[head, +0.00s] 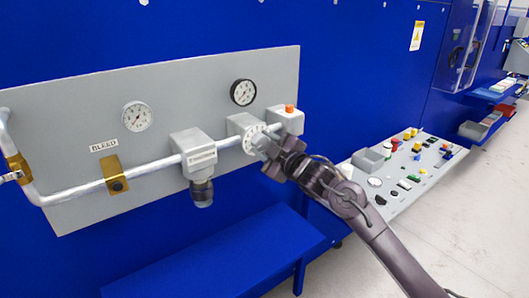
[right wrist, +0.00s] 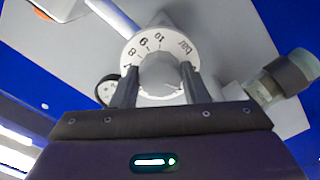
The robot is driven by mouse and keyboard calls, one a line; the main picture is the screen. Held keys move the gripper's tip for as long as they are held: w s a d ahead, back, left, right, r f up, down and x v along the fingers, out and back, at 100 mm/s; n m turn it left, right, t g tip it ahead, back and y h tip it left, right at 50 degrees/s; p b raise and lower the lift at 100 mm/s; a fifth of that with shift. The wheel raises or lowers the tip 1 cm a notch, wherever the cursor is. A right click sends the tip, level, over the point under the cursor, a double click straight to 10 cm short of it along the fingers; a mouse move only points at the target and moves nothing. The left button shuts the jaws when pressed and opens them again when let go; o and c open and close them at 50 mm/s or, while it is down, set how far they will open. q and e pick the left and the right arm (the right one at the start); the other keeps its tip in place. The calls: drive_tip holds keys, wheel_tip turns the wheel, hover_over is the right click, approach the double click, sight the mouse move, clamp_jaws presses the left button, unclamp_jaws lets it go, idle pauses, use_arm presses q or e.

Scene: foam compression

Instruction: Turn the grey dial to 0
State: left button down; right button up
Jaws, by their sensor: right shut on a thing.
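The grey dial (head: 252,138) sits on the pipe regulator of the grey panel. It has a white scale ring. In the right wrist view the dial's grey knob (right wrist: 160,72) lies between my two fingers, and the ring shows 8, 9, 10 and "bar"; no 0 can be made out. My right gripper (head: 268,148) is shut on the knob, reaching in from the lower right. Its fingers also show in the right wrist view (right wrist: 159,85), one on each side of the knob. The gripper partly hides the dial in the head view. My left gripper is not in view.
Two gauges, one white (head: 137,116) and one black-rimmed (head: 243,92), are on the panel (head: 220,80). A grey filter unit (head: 195,150) hangs left of the dial. A grey block with an orange button (head: 289,108) is right of it. A control console (head: 400,180) stands further right.

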drive_tip(key=n+b, duration=0.3)
drive_tip(key=n, duration=0.2)
idle(0.5)
drive_tip(key=o, duration=1)
drive_tip(key=shift+c, duration=0.2)
drive_tip(key=shift+s+d, duration=0.1)
drive_tip(key=shift+s+d+b, duration=0.2)
drive_tip(key=shift+s+b, duration=0.05)
drive_tip(key=shift+b, duration=0.05)
drive_tip(key=b+v, duration=0.1)
drive_tip(key=v, duration=0.6)
